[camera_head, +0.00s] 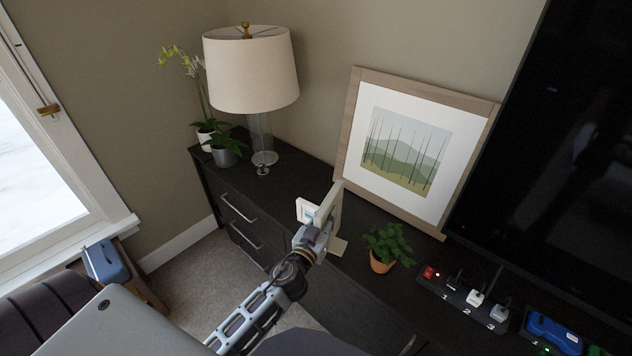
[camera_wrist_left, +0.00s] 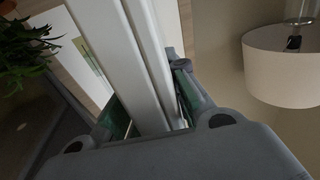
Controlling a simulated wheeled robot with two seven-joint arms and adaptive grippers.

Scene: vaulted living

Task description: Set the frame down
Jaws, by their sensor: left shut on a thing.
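A small pale picture frame (camera_head: 332,203) is in my left gripper, at the front part of the dark cabinet top. My left gripper (camera_head: 313,236) is shut on it. In the left wrist view the frame's white edge (camera_wrist_left: 135,60) runs between the two fingers of the left gripper (camera_wrist_left: 150,120). The frame looks upright and edge-on to the head camera. I cannot tell whether its base touches the cabinet top. My right gripper does not show.
A large framed landscape (camera_head: 410,150) leans on the wall behind. A potted plant (camera_head: 383,247) stands close on the right, with a power strip (camera_head: 463,296) beyond it. A lamp (camera_head: 252,70) and an orchid (camera_head: 205,135) stand at the left end of the dark cabinet (camera_head: 290,178).

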